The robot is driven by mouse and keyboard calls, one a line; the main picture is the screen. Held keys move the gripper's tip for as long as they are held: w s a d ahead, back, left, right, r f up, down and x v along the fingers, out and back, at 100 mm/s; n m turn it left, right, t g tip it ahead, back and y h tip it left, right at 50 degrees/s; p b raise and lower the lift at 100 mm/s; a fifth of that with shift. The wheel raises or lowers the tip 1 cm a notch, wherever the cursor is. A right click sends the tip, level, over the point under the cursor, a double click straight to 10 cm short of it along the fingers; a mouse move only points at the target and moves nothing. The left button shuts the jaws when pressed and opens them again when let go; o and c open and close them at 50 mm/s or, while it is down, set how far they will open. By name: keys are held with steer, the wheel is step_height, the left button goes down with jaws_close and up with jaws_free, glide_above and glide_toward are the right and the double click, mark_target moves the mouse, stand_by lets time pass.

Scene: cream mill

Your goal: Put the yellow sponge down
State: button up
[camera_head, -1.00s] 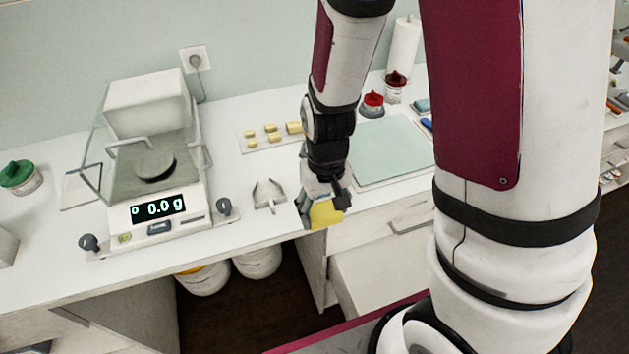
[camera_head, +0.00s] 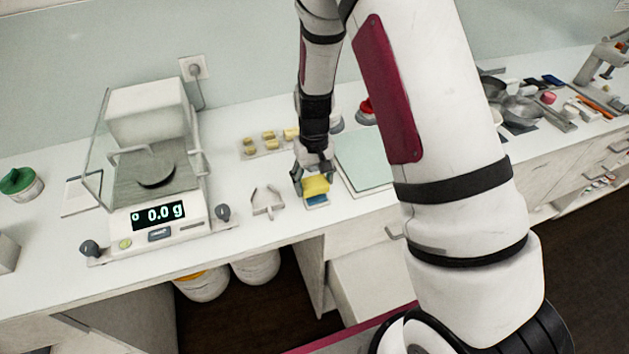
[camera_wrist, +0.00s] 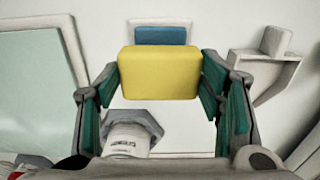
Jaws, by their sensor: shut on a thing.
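My gripper (camera_head: 313,180) is shut on the yellow sponge (camera_head: 317,186), with a finger at each side of it. In the wrist view the yellow sponge (camera_wrist: 160,74) sits between the teal-padded fingers of my gripper (camera_wrist: 160,80). The sponge is over the worktop, near its front edge. A flat blue piece (camera_head: 317,200) shows just below the sponge in the head view, and beyond it in the wrist view (camera_wrist: 160,36). It lies on a small pale base. I cannot tell whether the sponge touches it.
A forked grey holder (camera_head: 267,201) stands just left of my gripper, with the scale (camera_head: 160,228) farther left. A pale green mat (camera_head: 366,160) lies close on the right. Small yellow blocks (camera_head: 268,137) on a tray lie behind. The worktop's front edge (camera_head: 270,240) is near.

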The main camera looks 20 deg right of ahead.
mark_target(314, 182)
steer(key=shift+f, duration=0.25)
steer(key=shift+f, duration=0.1)
steer(key=o, duration=1.2)
steer(key=s+r+t+b, duration=0.1)
steer(key=s+r, duration=0.4)
steer(key=r, duration=0.8)
steer(key=s+r+t+b, duration=0.15)
steer(key=s+r, duration=0.25)
steer(key=r, duration=1)
steer(key=shift+s+r+t+p, duration=0.15)
steer(key=shift+s+r+t, duration=0.6)
steer(key=shift+s, duration=1.45)
steer(key=shift+s+r+t+p, duration=0.1)
steer(key=shift+s+r+t, duration=0.2)
steer(key=shift+s+r, duration=1.45)
steer(key=shift+s+r+t+p, duration=0.15)
steer(key=shift+s+r+t, duration=0.3)
steer(key=shift+s, duration=2.25)
